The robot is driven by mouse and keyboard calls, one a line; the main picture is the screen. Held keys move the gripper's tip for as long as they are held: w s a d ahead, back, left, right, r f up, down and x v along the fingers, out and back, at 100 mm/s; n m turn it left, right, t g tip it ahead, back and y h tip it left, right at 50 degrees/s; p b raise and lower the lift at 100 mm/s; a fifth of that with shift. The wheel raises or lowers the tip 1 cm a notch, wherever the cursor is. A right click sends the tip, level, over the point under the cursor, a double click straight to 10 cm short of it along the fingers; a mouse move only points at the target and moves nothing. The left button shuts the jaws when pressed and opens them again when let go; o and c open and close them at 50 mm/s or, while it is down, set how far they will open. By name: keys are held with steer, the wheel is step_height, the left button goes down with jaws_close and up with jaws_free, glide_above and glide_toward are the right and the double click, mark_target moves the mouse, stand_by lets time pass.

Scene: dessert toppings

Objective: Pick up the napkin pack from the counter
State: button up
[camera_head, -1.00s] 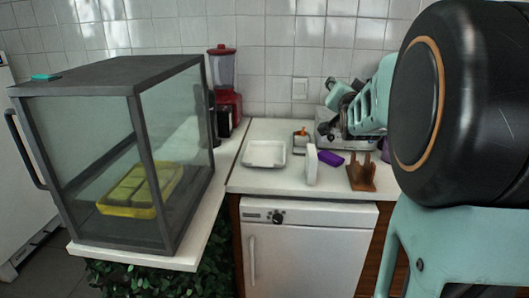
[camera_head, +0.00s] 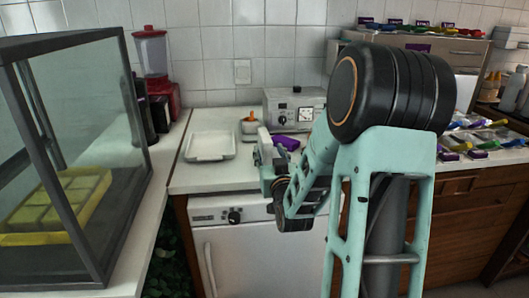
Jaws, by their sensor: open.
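A narrow white upright item (camera_head: 264,136) stands on the counter (camera_head: 205,177), mostly hidden behind my arm's end. It looks like the napkin pack, but I see no label. A small purple item (camera_head: 287,143) lies just right of it and is partly hidden. My gripper (camera_head: 262,160) is low over the counter, close in front of the white item. It is small and overlapped by my wrist. I cannot tell whether it touches anything, and I see nothing held in it.
A white tray (camera_head: 210,146) lies left of my gripper. A metal appliance (camera_head: 295,108) and a small orange-topped item (camera_head: 250,123) stand behind. A glass case (camera_head: 95,130) fills the left. Several colourful packets (camera_head: 480,137) cover the right counter.

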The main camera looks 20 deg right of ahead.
steer(key=shift+x, duration=3.4)
steer(key=shift+a+f, duration=0.15)
steer(key=shift+f, duration=0.05)
jaws_close()
steer(key=shift+r, duration=0.1)
